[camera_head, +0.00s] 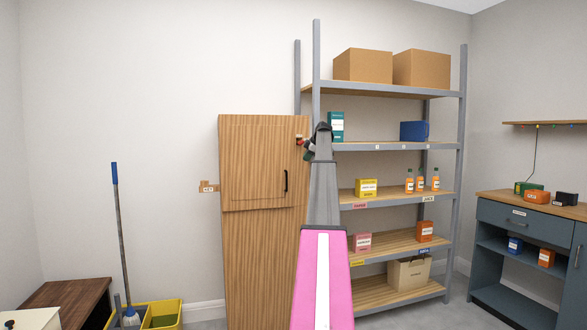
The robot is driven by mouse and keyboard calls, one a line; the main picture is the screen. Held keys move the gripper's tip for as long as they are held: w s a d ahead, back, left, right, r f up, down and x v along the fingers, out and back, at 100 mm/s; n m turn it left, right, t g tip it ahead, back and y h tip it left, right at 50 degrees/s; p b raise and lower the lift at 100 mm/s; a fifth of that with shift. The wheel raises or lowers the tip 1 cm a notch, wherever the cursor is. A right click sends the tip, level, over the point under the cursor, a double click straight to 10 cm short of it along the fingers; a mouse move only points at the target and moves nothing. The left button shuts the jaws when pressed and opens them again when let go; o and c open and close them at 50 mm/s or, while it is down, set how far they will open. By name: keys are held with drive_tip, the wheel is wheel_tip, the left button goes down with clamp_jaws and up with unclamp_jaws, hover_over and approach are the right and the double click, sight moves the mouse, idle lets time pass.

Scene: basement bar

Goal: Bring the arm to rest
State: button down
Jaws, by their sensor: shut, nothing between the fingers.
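My arm, pink and grey, reaches up and away from the bottom middle of the head view. My gripper (307,148) is small and dark at its far end, in front of the gap between the wooden cabinet (253,250) and the metal shelf unit (463,130). It is shut with nothing held. The fingertips are too small to see clearly, and I cannot tell whether they touch anything. The cabinet door with its black handle is closed, just left of my arm.
Shelves to the right hold cardboard boxes (363,66), a blue bin (413,131), small cartons and orange bottles (420,183). A blue-grey counter (502,212) stands far right. A mop (120,235) and yellow bucket (165,309) stand left. Open wall lies above the cabinet.

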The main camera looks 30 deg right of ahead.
drive_tip(key=s+a+f+m+g, duration=0.15)
drive_tip(key=s+a+f, duration=0.25)
drive_tip(key=a+f, duration=0.85)
drive_tip(key=s+a+f+m+g, duration=0.1)
drive_tip(key=s+a+f+m, duration=0.2)
drive_tip(key=a+f, duration=0.95)
drive_tip(key=s+a+f+m+g, duration=0.15)
drive_tip(key=s+a+f, duration=0.25)
drive_tip(key=a+f, duration=0.9)
drive_tip(key=s+a+f+m+g+h, duration=0.1)
drive_tip(key=s+a+f+m, duration=0.3)
drive_tip(key=s+a+f, duration=1.1)
drive_tip(key=s+a+f+m+g, duration=0.1)
drive_tip(key=s+a+f, duration=0.3)
drive_tip(key=s, duration=0.5)
drive_tip(key=s+a+f+m+h, duration=0.1)
drive_tip(key=s+a+f, duration=0.3)
drive_tip(key=s, duration=0.6)
drive_tip(key=shift+s+a+f+m+g+h, duration=0.3)
drive_tip(key=shift+a+f+m+g, duration=0.1)
drive_tip(key=shift+f+m, duration=0.2)
